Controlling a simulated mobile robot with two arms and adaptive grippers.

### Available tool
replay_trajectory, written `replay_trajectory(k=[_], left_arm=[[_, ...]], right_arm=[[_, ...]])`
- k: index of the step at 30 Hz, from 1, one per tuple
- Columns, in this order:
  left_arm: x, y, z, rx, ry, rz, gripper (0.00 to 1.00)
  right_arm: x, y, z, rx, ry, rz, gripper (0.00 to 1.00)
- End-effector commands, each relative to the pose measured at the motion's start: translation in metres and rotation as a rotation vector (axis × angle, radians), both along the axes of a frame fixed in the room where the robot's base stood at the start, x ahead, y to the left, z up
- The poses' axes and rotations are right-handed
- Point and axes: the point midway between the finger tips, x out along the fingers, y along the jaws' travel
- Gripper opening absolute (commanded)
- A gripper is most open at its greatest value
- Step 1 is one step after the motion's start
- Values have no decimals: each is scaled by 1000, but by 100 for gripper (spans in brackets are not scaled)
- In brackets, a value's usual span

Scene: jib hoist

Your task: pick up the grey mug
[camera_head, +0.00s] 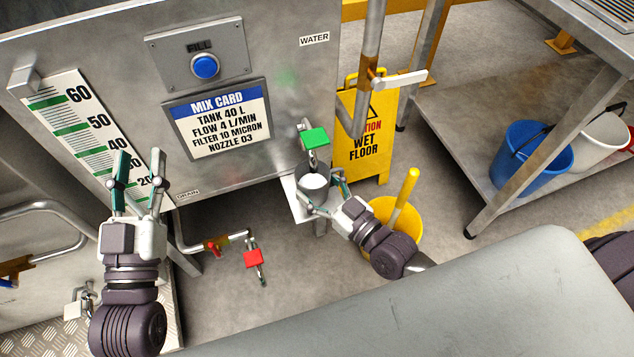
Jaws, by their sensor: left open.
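The grey mug (314,193), with a white inside, stands upright at the small pale shelf on the tank's lower right corner, below the green tag. My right gripper (318,190) reaches in from the lower right. Its two fingers lie on either side of the mug, close to its wall; whether they press on it I cannot tell. The mug's lower part is partly hidden by the fingers. My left gripper (138,184) is open and empty, pointing up in front of the tank's level scale, well left of the mug.
The steel tank (280,60) stands behind the mug, with a pipe and a valve handle (400,78) at its right. The shelf (290,200) is small. A yellow bucket (410,213) and a wet-floor sign (365,150) stand to the right.

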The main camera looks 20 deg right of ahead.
Motion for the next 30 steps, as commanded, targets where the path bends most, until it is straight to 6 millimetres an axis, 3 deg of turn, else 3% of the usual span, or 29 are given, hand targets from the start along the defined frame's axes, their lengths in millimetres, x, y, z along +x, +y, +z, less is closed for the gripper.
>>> replay_trajectory(k=[2,3,13,20,30], left_arm=[[0,0,0,0,0,0,41],[0,0,0,0,0,0,41],[1,0,-2,5,20,1,41],[6,3,-28,47,178,11,41],[-1,14,-85,131,506,31,41]], right_arm=[[0,0,1,0,-1,0,30],[0,0,1,0,-1,0,23],[0,0,2,0,-1,0,23],[0,0,9,1,0,-1,23],[-69,-33,7,-3,4,1,23]])
